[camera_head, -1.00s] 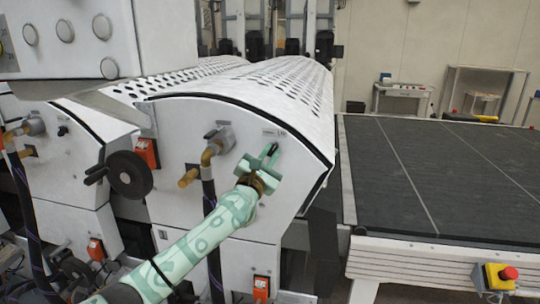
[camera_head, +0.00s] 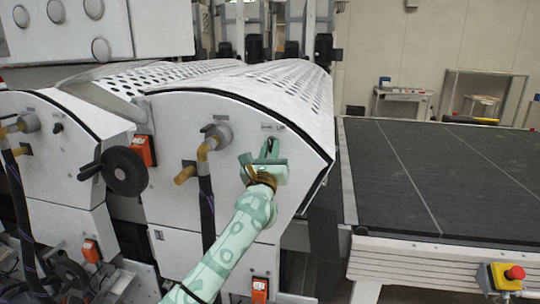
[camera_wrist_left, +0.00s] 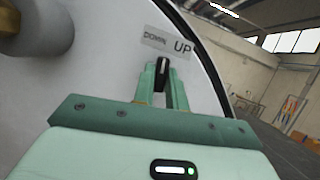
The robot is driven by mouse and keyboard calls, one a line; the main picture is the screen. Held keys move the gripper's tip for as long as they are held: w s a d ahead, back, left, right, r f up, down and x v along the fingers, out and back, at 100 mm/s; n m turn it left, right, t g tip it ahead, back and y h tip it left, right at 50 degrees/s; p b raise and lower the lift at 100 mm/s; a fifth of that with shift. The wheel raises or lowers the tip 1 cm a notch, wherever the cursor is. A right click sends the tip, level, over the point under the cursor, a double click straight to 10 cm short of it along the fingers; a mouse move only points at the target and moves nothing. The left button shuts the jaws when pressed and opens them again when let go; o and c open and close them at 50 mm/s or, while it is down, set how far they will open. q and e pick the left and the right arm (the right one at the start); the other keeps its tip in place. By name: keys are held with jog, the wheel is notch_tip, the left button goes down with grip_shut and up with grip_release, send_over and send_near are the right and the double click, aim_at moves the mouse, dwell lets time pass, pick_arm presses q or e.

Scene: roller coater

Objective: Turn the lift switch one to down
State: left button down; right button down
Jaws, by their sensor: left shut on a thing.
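The lift switch one is a small black knob (camera_wrist_left: 163,73) on the white machine end panel, just below a label (camera_wrist_left: 168,43) reading DOWN and UP. My left gripper (camera_wrist_left: 164,84) has its two green fingers on either side of the knob, shut on it. The knob looks roughly upright in the left wrist view, its top toward the label. In the head view my left gripper (camera_head: 268,154) is at the upper right of the panel, and the fingers largely hide the knob. My right gripper is not in view.
A brass valve with a black hose (camera_head: 207,152) sits left of the gripper. Farther left are an orange switch (camera_head: 143,150) and a black handwheel (camera_head: 125,171). A dark conveyor bed (camera_head: 440,175) with a red emergency button (camera_head: 515,272) lies to the right.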

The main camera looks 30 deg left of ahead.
pick_arm(q)
jog(key=n+g+y+b, duration=0.1)
jog(key=n, duration=0.2)
jog(key=n+y+b, duration=0.1)
jog(key=n+y, duration=0.1)
jog(key=n, duration=0.1)
jog(key=shift+d+n+g, duration=0.15)
jog(key=shift+n+g, duration=0.15)
jog(key=shift+g, duration=0.1)
jog(key=shift+n, duration=0.3)
jog(key=c, duration=1.4)
grip_release()
jog(key=shift+c, duration=0.2)
jog(key=v, duration=1.6)
